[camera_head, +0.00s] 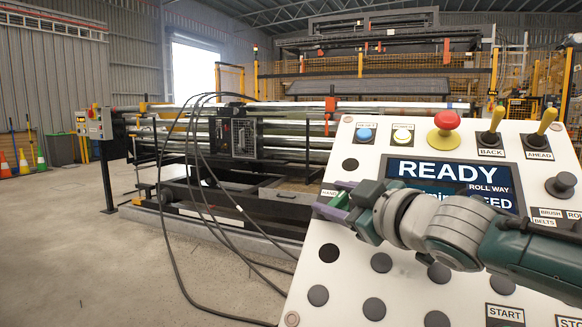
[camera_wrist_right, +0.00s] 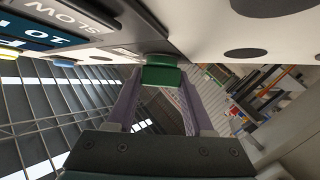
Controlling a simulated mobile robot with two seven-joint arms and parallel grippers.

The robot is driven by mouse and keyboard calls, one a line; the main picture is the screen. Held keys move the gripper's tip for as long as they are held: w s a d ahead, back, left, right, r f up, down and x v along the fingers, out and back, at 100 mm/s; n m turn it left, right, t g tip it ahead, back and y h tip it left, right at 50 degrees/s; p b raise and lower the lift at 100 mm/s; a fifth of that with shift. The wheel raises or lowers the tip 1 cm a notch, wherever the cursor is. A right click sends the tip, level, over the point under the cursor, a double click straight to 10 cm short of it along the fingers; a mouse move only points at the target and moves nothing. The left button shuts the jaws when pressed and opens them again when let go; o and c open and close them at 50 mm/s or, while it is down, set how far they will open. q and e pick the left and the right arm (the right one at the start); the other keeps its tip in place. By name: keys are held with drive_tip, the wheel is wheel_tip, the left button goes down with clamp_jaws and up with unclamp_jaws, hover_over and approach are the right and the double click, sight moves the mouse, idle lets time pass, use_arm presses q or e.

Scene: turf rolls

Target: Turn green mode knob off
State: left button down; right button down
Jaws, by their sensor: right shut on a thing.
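The green mode knob (camera_wrist_right: 160,73) shows in the right wrist view, at the edge of the white control panel (camera_head: 338,262). My right gripper (camera_head: 333,202) reaches across the panel from the right, to its left edge beside a partly covered label. In the wrist view the two purple fingers of my right gripper (camera_wrist_right: 161,84) stand on either side of the green knob and are shut on it. In the head view the knob is largely hidden by the fingers, and its pointing direction cannot be told. My left gripper is not in view.
The panel carries a READY display (camera_head: 440,172) partly covered by my arm, a red mushroom button (camera_head: 444,128), yellow-tipped levers (camera_head: 492,125), a black knob (camera_head: 561,185) and a START label (camera_head: 505,314). Cables (camera_head: 215,190) hang left of the panel before a roller machine (camera_head: 290,145).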

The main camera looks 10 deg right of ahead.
drive_tip(key=n+g+y+p, duration=0.1)
drive_tip(key=n+p, duration=0.1)
drive_tip(key=shift+w+d+r+n+g+y+p, duration=0.1)
drive_tip(key=shift+r+n+g+y+p, duration=0.2)
drive_tip(key=shift+r+g+y, duration=0.1)
drive_tip(key=shift+f+n+g+y, duration=0.15)
drive_tip(key=shift+n+g+y, duration=0.25)
drive_tip(key=shift+n+g, duration=0.15)
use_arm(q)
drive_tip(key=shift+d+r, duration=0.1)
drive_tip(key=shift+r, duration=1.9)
use_arm(e)
drive_tip(key=shift+f+n+g+y, duration=0.2)
drive_tip(key=shift+n+g+y, duration=0.2)
drive_tip(key=shift+n+g, duration=0.4)
drive_tip(key=shift+a+n+g, duration=0.2)
drive_tip(key=shift+n+g, duration=0.05)
drive_tip(key=shift+c, duration=1.4)
unclamp_jaws()
drive_tip(key=shift+f, duration=0.1)
